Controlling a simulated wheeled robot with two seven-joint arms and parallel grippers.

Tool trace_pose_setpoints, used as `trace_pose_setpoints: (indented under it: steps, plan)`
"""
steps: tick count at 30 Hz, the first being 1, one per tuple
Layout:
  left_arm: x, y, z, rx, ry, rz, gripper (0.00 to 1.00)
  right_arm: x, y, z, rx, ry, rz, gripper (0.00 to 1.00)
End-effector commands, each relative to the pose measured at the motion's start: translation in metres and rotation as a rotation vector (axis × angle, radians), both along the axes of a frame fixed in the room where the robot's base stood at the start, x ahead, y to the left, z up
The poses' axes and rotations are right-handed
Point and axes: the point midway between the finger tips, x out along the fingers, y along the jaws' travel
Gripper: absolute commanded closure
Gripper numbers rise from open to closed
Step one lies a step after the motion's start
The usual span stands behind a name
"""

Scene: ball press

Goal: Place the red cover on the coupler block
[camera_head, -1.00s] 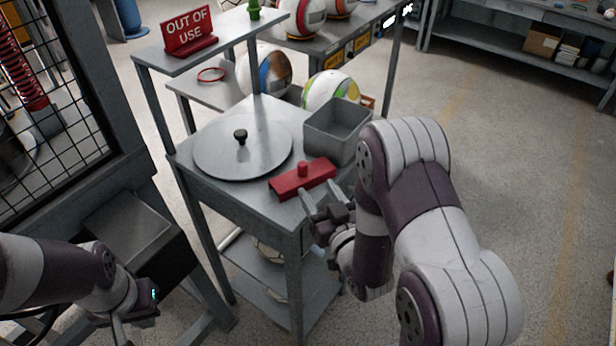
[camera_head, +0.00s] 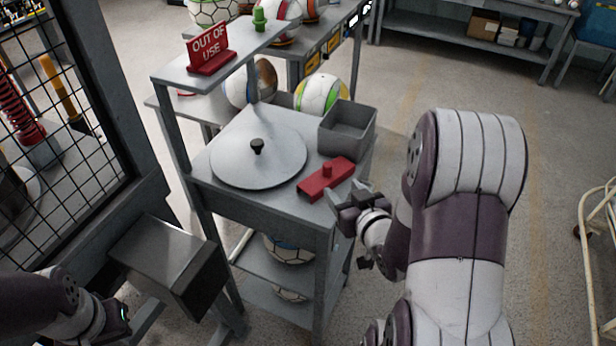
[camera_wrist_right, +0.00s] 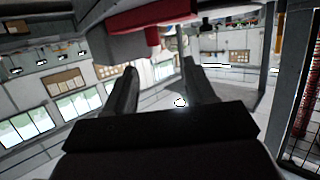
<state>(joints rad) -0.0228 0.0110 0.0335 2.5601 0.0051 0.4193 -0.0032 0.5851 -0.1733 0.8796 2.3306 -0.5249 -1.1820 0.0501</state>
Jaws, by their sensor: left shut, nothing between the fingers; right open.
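The red cover (camera_head: 322,182), a flat bar with a round knob on top, lies at the front right edge of the grey cart top. In the right wrist view, the red cover (camera_wrist_right: 150,18) crosses the top, above and apart from the open fingers (camera_wrist_right: 159,70). My left gripper (camera_head: 112,334) is at the lower left, shut and empty, far from the cover and partly cut off by the frame. I cannot make out the coupler block.
A round grey lid (camera_head: 258,160) with a black knob lies left of the cover. An open grey bin (camera_head: 347,132) stands behind it. A shelf with a red OUT OF USE sign (camera_head: 210,48) overhangs the back. A mesh cage (camera_head: 62,110) and grey box (camera_head: 165,258) stand left.

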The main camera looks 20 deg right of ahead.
Motion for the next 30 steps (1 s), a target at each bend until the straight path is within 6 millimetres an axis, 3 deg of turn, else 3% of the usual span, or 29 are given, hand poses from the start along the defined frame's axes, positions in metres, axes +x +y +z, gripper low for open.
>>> trace_pose_setpoints:
  steps: [6,18,27,28,30]
  plan:
    - [0.000,0.000,0.001,0.000,0.000,0.000,1.00,0.045,-0.002,-0.015,0.005,0.005,0.003,0.45]
    - [0.000,0.000,0.011,0.000,-0.001,0.000,1.00,0.106,-0.011,-0.030,0.006,0.004,0.000,0.45]
    - [0.000,0.000,0.010,0.000,0.000,0.000,1.00,0.117,-0.013,-0.034,0.005,0.002,-0.002,0.45]
    - [0.000,0.000,0.010,0.000,0.000,0.000,1.00,0.117,-0.013,-0.034,0.005,0.002,-0.002,0.49]
    - [0.000,0.000,0.010,0.000,0.000,0.000,1.00,0.117,-0.013,-0.034,0.005,0.002,-0.002,0.72]
